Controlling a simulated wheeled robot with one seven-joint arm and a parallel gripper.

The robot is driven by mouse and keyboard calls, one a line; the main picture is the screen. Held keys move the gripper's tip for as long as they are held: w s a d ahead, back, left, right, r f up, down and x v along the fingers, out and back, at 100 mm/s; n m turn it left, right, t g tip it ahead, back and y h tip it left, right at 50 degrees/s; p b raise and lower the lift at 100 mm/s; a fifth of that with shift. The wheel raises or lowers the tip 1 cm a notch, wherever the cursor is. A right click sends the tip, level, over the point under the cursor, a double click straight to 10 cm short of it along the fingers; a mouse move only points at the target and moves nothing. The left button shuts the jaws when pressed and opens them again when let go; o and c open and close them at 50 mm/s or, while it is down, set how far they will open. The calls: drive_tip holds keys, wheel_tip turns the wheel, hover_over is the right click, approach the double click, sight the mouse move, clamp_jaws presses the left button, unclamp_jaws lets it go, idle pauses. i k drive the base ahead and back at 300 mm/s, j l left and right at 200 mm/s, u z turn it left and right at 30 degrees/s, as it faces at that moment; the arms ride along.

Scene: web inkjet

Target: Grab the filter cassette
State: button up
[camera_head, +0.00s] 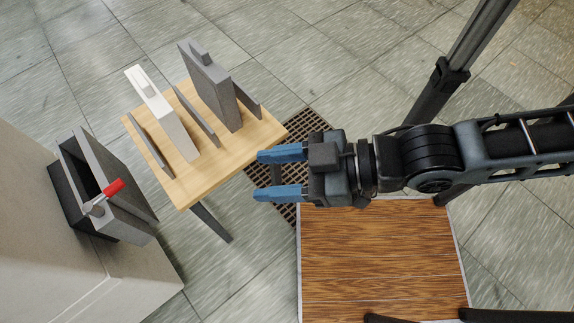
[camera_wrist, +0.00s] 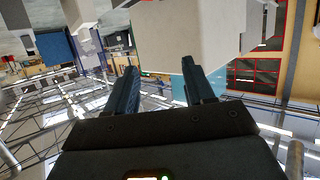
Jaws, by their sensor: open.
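Two upright slab-shaped cassettes stand in a rack on a small wooden table (camera_head: 240,150) in the head view. One is a white cassette (camera_head: 172,122) with a small raised grip on top. The other is a thicker dark grey cassette (camera_head: 212,90), also with a grip on top, farther back. I cannot tell which one is the filter cassette. My gripper (camera_head: 266,175) is open and empty, with its blue fingers pointing left, just right of the table and apart from both cassettes. The fingers also show in the wrist view (camera_wrist: 160,70); neither cassette can be made out there.
Thin grey divider plates (camera_head: 197,117) stand between and beside the cassettes. At left, a grey open-topped housing (camera_head: 125,212) with a red-handled lever (camera_head: 114,188) sits on a pale cabinet (camera_head: 60,260). A floor grate (camera_head: 300,125) lies near the table's right corner. Tiled floor is clear behind the table.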

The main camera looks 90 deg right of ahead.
sight(163, 110)
drive_tip(key=z, duration=0.4)
drive_tip(key=j+z, duration=0.15)
drive_tip(key=z, duration=0.25)
drive_tip(key=j+z, duration=0.1)
drive_tip(key=z, duration=0.35)
drive_tip(key=j+z, duration=0.15)
drive_tip(key=z, duration=0.25)
drive_tip(key=j+z, duration=0.3)
drive_tip(key=j, duration=0.15)
drive_tip(key=k+j+z, duration=0.25)
drive_tip(key=j, duration=0.15)
drive_tip(key=j+z, duration=0.3)
drive_tip(key=k+j+z, duration=0.25)
drive_tip(key=j, duration=0.2)
drive_tip(key=k+j, duration=0.25)
drive_tip(key=j, duration=0.2)
drive_tip(key=k+j, duration=0.2)
drive_tip(key=j, duration=0.2)
